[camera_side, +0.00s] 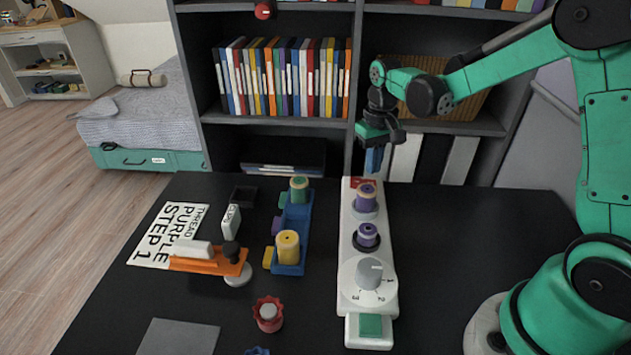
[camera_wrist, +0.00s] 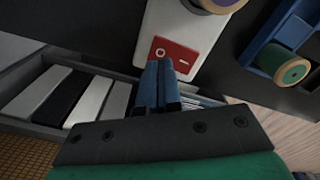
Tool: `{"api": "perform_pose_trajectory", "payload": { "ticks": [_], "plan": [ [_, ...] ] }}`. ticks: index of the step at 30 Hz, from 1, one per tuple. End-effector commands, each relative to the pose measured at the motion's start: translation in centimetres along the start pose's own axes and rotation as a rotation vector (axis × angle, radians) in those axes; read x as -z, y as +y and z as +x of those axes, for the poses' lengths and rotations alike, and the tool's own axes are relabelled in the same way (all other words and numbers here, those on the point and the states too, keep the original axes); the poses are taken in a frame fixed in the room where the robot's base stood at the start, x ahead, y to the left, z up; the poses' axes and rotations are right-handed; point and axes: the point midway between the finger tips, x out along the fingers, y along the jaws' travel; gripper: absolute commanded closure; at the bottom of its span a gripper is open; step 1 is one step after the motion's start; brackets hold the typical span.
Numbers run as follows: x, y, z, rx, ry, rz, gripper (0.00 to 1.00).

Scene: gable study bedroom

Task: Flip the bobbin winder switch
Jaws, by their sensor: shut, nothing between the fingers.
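The bobbin winder (camera_side: 348,290) is a long white unit on the black desk, with two purple-wound spools, a numbered grey dial (camera_side: 369,272) and a green pad at its near end. Its red switch (camera_side: 359,183) is at the far end. In the wrist view the red switch (camera_wrist: 175,53) shows a white ring mark and a white bar mark. My gripper (camera_side: 373,164) is above and just beyond that end, blue fingers pointing down. In the wrist view my gripper (camera_wrist: 158,72) is shut and empty, its tips overlapping the switch's edge. I cannot tell whether they touch it.
A blue holder (camera_side: 292,225) with green and yellow spools stands left of the winder. An orange tool (camera_side: 208,262), a red knob (camera_side: 268,313) and a printed sheet (camera_side: 165,233) lie further left. A bookshelf (camera_side: 280,130) stands behind the desk. The desk right of the winder is clear.

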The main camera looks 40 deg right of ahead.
Motion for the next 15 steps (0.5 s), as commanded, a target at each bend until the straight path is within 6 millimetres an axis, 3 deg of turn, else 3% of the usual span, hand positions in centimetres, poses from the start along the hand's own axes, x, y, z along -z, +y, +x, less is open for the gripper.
{"api": "perform_pose_trajectory", "payload": {
  "ticks": [15],
  "plan": [
    [0.0, 0.0, -4.2, 0.0, 0.0, 0.0, 1.0]
  ]
}}
